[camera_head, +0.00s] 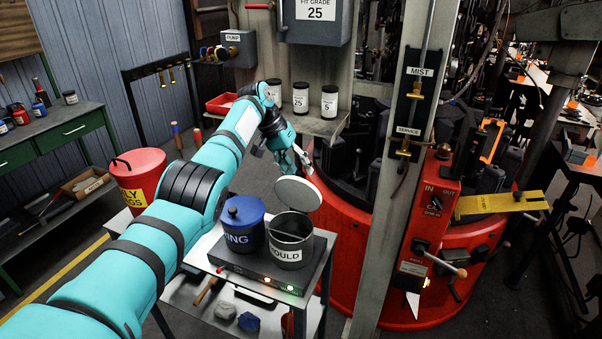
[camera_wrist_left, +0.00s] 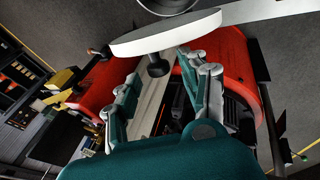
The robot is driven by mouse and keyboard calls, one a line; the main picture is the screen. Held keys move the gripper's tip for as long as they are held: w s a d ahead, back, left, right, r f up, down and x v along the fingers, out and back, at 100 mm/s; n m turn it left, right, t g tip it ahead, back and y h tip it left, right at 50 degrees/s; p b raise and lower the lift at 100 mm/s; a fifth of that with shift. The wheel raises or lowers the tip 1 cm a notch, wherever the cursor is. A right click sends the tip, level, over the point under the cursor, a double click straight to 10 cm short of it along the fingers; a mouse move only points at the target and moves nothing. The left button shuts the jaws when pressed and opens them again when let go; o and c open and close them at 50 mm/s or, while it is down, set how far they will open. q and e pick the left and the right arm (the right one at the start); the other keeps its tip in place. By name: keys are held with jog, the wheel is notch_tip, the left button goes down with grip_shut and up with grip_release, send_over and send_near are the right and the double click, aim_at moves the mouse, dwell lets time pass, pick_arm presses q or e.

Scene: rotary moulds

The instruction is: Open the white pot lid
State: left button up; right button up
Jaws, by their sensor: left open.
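The round white lid (camera_head: 299,193) stands tilted up at the back rim of a dark open pot (camera_head: 291,238) whose white label ends in "OULD". My left gripper (camera_head: 297,163) is just behind the lid, with its fingers apart. In the left wrist view the lid (camera_wrist_left: 168,35) is seen almost edge-on, with its dark knob (camera_wrist_left: 157,67) toward my left gripper (camera_wrist_left: 167,77). The knob is near the gap between the open fingertips. I cannot tell whether a finger touches it. My right gripper is not in view.
A blue lidded pot (camera_head: 239,228) stands close left of the open pot on a small cart (camera_head: 322,262). A red drum machine (camera_head: 338,235) and a grey post (camera_head: 388,190) are close on the right. A red bin (camera_head: 139,172) is left of my arm.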

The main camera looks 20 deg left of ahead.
pick_arm(q)
jog(key=v, duration=0.9)
jog(key=shift+a+r, duration=0.2)
jog(key=shift+a, duration=0.05)
